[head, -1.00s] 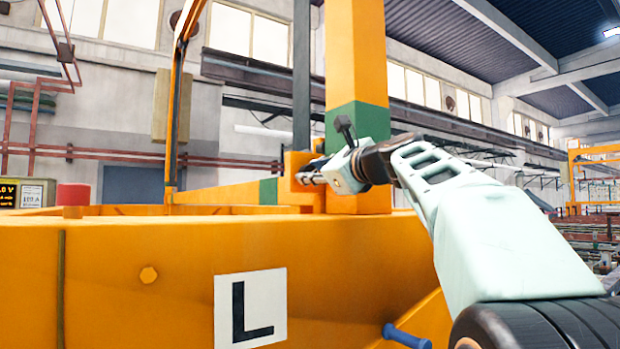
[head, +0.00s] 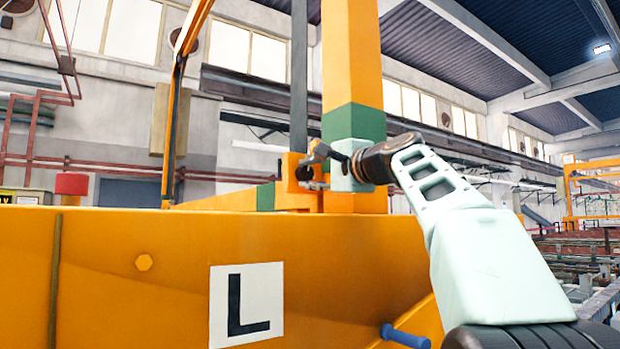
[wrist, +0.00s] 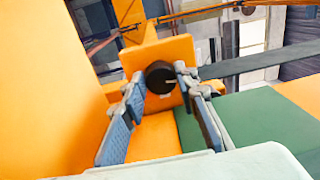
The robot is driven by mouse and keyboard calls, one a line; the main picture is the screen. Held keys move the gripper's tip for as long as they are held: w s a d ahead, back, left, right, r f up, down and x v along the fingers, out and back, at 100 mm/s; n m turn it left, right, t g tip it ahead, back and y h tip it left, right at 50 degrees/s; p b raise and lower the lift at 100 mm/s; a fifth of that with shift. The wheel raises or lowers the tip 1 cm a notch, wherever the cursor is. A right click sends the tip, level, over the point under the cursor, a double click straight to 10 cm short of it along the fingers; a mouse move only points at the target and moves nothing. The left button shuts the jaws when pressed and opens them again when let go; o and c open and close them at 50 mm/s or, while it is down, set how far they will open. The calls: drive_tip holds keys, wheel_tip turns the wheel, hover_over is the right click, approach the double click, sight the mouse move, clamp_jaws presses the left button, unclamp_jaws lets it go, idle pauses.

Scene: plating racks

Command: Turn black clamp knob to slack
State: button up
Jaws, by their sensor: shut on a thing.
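The black clamp knob (wrist: 160,77) is round, with a short pale mark pointing right on its face. It sits on the face of an orange block (wrist: 138,62). My gripper (wrist: 161,80) is shut on the knob, one grey-blue finger at its left and one at its right. In the head view the knob (head: 304,172) shows dark on the orange block (head: 292,160) beside the post, and my gripper (head: 317,178) reaches it from the right. The fingers are small there and partly hide the knob's edge.
An orange post (head: 352,60) with a green band (head: 354,122) stands beside the gripper. A large orange tank wall with an L sign (head: 246,304) fills the front. A blue handle (head: 405,336) juts out low.

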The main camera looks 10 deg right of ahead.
drive_tip(key=shift+n, duration=0.9)
drive_tip(key=o, duration=1.2)
drive_tip(key=shift+c, duration=0.2)
drive_tip(key=v, duration=1.2)
